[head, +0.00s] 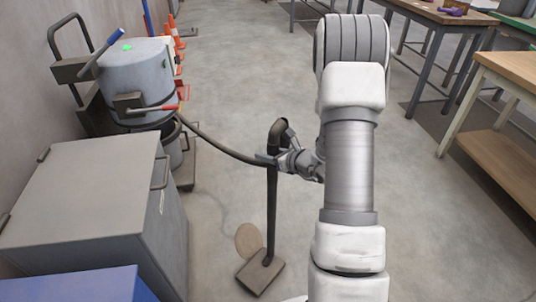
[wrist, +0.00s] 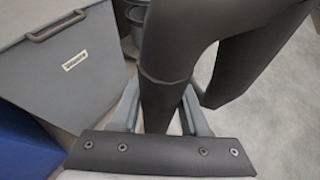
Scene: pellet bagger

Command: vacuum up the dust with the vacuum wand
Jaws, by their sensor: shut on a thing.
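The dark vacuum wand (head: 271,215) stands nearly upright in the head view, with its curved handle at the top and its flat floor head (head: 260,276) on the concrete. My gripper (head: 272,160) is shut on the wand's upper tube. In the wrist view the tube (wrist: 165,100) stands between my fingers (wrist: 160,118). A hose (head: 215,147) runs from the wand to the grey drum vacuum (head: 138,78) at left. A round tan patch (head: 247,238), possibly the dust, lies behind the floor head, partly hidden by the tube.
A grey lidded box (head: 85,195) with handles stands at left, close to the wand, with a blue box (head: 75,287) in front of it. Orange cones (head: 174,30) line the left wall. Workbenches (head: 440,12) stand at right. The floor (head: 440,225) right of my arm is clear.

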